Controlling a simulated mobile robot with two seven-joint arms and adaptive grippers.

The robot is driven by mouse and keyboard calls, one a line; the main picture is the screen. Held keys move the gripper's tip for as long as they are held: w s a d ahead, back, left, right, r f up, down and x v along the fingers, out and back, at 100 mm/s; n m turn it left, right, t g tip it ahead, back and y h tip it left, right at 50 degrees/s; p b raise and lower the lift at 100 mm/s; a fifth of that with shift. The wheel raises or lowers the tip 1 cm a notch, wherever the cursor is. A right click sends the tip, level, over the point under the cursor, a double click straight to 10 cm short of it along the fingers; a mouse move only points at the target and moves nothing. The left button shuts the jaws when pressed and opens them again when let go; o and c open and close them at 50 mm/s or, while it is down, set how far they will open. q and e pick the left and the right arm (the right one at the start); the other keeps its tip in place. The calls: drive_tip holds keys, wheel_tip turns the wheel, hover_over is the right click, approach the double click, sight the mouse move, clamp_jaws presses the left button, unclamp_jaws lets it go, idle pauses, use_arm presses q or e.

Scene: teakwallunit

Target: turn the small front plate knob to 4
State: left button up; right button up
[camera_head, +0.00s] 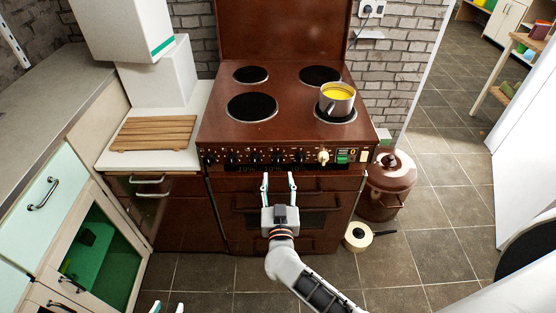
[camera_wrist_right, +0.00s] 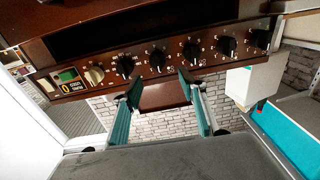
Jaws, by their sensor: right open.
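The brown stove (camera_head: 222,135) has a front panel with a row of black knobs and one cream knob (camera_head: 323,156). The small front plate is at the front right, under a pot (camera_head: 337,98) with yellow contents. Which knob belongs to it cannot be read. My right gripper (camera_head: 279,180) is open and empty, below and in front of the panel. In the right wrist view, a black knob (camera_wrist_right: 158,58) lies beyond the gap between its fingers, not touched. My left gripper (camera_head: 167,308) shows only its parted fingertips at the bottom edge, away from the stove.
A wooden slatted board (camera_head: 155,133) lies on the white counter left of the stove. A brown lidded canister (camera_head: 390,185) and a pan (camera_head: 358,236) stand on the floor at right. A cabinet (camera_head: 104,250) with a green interior is at left. The tiled floor further right is free.

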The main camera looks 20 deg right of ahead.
sight(278, 162)
drive_tip(key=b+x, duration=0.1)
drive_tip(key=x, duration=0.7)
drive_tip(key=shift+d+f, duration=0.15)
drive_tip(key=shift+f, duration=0.05)
drive_tip(key=shift+c, duration=0.3)
drive_tip(key=c, duration=1)
